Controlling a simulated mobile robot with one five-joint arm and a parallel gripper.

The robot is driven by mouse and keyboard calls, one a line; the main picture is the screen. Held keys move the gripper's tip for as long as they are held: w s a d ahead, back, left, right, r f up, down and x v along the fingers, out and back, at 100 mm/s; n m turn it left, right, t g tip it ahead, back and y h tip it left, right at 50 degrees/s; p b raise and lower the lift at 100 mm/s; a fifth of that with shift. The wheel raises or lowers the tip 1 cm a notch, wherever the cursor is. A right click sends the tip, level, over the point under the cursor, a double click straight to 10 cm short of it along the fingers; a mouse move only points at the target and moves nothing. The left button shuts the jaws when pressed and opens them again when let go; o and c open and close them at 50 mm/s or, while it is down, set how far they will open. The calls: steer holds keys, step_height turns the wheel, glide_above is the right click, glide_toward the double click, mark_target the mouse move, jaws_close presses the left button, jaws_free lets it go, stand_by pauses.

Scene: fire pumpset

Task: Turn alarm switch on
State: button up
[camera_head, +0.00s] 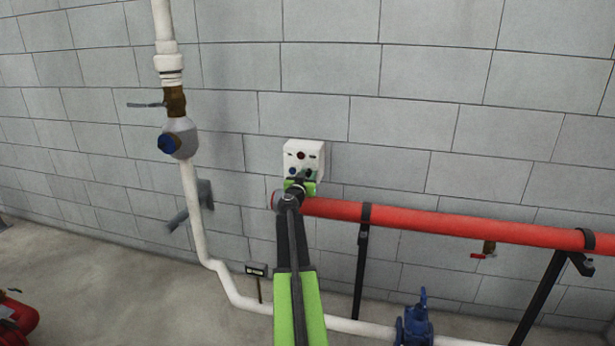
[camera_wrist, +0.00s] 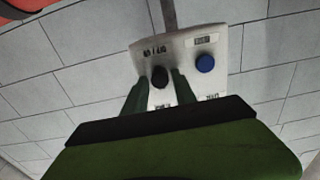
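The alarm switch is on a white control box (camera_head: 303,153) fixed to the grey block wall. A black knob (camera_wrist: 159,76) and a blue button (camera_wrist: 205,63) show on its face in the wrist view, with small labels that are too blurred to read. In the head view my gripper (camera_head: 306,177) covers the box's lower part.
A red horizontal pipe (camera_head: 440,220) runs rightward just below the box on black supports. A white vertical pipe (camera_head: 192,205) with a valve (camera_head: 178,138) stands to the left. A blue valve (camera_head: 415,325) sits low at the right. The wall above the box is clear.

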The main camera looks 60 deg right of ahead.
steer(key=shift+d, duration=0.2)
steer(key=shift+c, duration=0.3)
jaws_close()
